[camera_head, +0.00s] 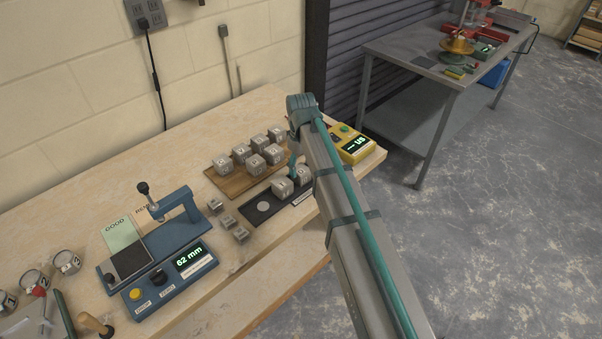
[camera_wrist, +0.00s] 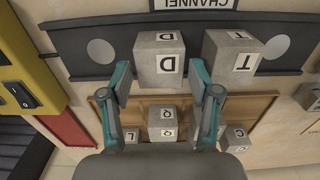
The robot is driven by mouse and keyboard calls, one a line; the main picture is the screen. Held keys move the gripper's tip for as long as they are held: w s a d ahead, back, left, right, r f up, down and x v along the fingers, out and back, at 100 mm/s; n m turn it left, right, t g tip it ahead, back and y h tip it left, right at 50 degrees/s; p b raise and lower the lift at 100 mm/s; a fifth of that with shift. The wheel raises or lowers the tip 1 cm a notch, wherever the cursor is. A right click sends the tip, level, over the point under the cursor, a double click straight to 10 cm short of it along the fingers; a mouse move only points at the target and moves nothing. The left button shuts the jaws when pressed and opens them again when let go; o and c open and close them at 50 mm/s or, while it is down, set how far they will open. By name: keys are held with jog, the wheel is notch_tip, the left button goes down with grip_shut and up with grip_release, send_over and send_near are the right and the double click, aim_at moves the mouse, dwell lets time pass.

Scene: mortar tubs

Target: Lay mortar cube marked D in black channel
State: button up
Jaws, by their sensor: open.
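The mortar cube marked D (camera_wrist: 159,62) sits upright in the black channel (camera_wrist: 60,45), with its letter facing up in the wrist view. A cube marked T (camera_wrist: 231,54) stands beside it in the channel, a small gap apart. In the head view, the D cube (camera_head: 304,176) is at the right and the T cube (camera_head: 281,189) left of it on the channel (camera_head: 252,219). My gripper (camera_wrist: 161,82) is open, its teal fingers on either side of the D cube, with gaps visible. In the head view my arm partly hides the gripper and the channel's right end.
A wooden tray (camera_head: 222,186) with several cubes lies behind the channel. A yellow device (camera_head: 351,145) stands close at the right. Small grey blocks (camera_head: 241,234) and a blue gauge (camera_head: 172,265) are on the left. Grey discs (camera_wrist: 101,51) mark the channel.

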aim_at(301, 169)
notch_tip(301, 169, up, 8)
jog(key=shift+f+b, duration=0.1)
jog(key=shift+b, duration=0.5)
jog(key=shift+r, duration=0.3)
